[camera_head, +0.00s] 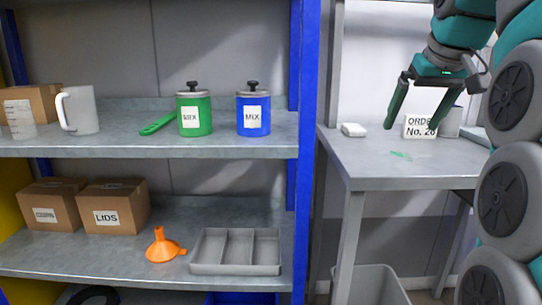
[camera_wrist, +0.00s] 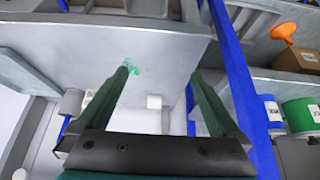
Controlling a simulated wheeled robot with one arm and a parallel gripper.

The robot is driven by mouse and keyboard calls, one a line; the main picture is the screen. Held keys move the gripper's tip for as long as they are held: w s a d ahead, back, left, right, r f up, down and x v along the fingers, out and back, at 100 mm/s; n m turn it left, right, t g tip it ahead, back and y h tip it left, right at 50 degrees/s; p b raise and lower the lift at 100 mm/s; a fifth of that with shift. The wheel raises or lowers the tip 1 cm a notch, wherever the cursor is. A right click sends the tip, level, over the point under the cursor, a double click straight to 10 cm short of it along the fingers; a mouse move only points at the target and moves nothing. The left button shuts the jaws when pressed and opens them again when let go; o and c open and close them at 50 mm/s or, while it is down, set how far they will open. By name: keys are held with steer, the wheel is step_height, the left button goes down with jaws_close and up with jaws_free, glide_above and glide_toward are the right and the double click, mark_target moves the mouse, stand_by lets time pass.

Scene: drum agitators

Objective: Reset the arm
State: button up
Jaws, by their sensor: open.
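My gripper (camera_head: 420,101) is open and empty, held above the grey table (camera_head: 375,174) at the right in the head view. Its two green fingers also show in the wrist view (camera_wrist: 160,95), spread apart with nothing between them. My teal and grey arm fills the right edge of the head view. Below the gripper are an "ORDER No. 20"-like card (camera_head: 418,127), partly unclear to read, and a small white block (camera_head: 353,130).
Left of the blue post (camera_head: 308,100), a shelf (camera_head: 150,140) holds a green canister (camera_head: 194,112), a blue canister (camera_head: 253,112), a green scoop-like tool (camera_head: 158,124) and a white pitcher (camera_head: 78,110). Below are boxes (camera_head: 113,208), an orange funnel (camera_head: 163,247) and a divided tray (camera_head: 236,268).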

steer(key=s+a+f+g, duration=0.2)
steer(key=s+a+f, duration=0.25)
steer(key=f, duration=0.45)
steer(key=s+a+f+g, duration=0.2)
steer(key=s+a+f, duration=0.3)
steer(key=f, duration=0.4)
steer(key=s+a+f+g, duration=0.2)
steer(key=s+f+g, duration=0.1)
steer(key=s+f, duration=1.8)
steer(key=shift+s+f+g, duration=0.35)
steer(key=shift+s+g, duration=0.05)
steer(key=shift+s, duration=0.5)
